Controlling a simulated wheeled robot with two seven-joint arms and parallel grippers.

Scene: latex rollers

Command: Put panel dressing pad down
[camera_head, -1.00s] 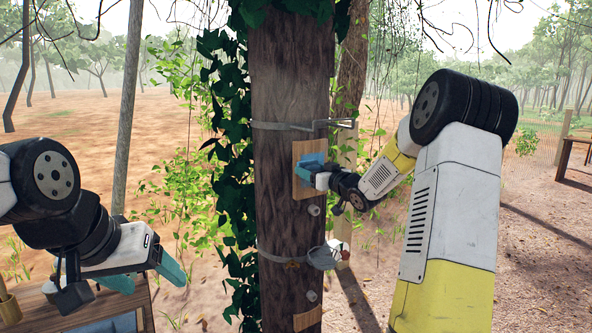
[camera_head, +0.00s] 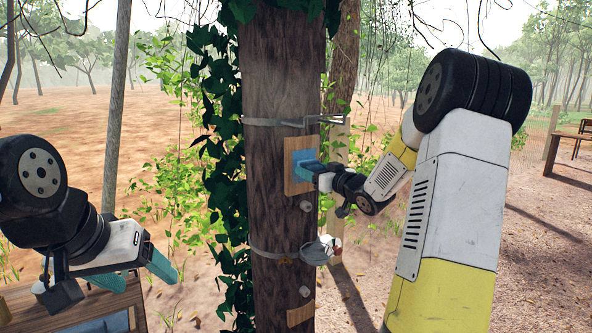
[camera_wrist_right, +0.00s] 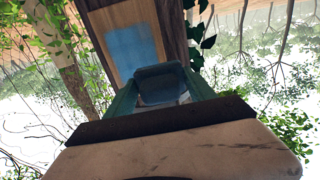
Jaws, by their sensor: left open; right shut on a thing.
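A square wooden panel (camera_head: 289,186) with a blue patch is fixed to the tree trunk (camera_head: 262,220). It also shows in the right wrist view (camera_wrist_right: 103,27), where the blue patch (camera_wrist_right: 133,52) covers much of its face. My right gripper (camera_head: 318,172) is in front of the panel at its right side. In the right wrist view it is shut on a dark blue-grey block, the dressing pad (camera_wrist_right: 162,86), held between the teal fingers. I cannot tell whether the pad touches the panel. My left gripper (camera_head: 138,274) is open and empty at the lower left, away from the trunk.
A metal band with a bracket (camera_head: 322,120) rings the trunk above the panel. A lower band carries a small grey cup (camera_head: 318,250). Ivy (camera_head: 222,180) hangs along the trunk's left side. A wooden table (camera_head: 75,308) stands at the lower left, below my left gripper.

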